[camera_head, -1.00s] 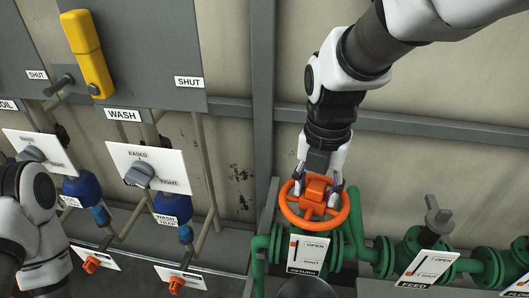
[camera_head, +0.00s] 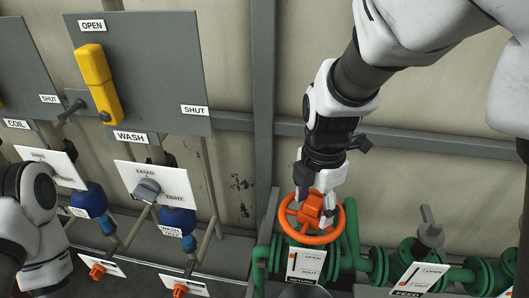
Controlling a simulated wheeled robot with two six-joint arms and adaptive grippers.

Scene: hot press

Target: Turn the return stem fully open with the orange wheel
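The orange wheel (camera_head: 334,233) sits on top of the green return valve at lower centre. My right gripper (camera_head: 314,203) comes down from above, with its fingers around the wheel's raised orange hub, shut on it. The RETURN plate (camera_head: 316,266) with OPEN and SHUT marks stands in front, below the wheel. It has a dark slot at its left side; the position of its small marker is too small to read surely. My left arm shows at the lower left, but its gripper is out of view.
Green piping runs right to the FEED valve, with a grey stem (camera_head: 430,229) and FEED plate (camera_head: 421,278). At left are a yellow handle (camera_head: 97,82) on a grey panel, the EASED/TIGHT plate (camera_head: 174,184) and blue traps (camera_head: 178,221). A grey post stands behind the wheel.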

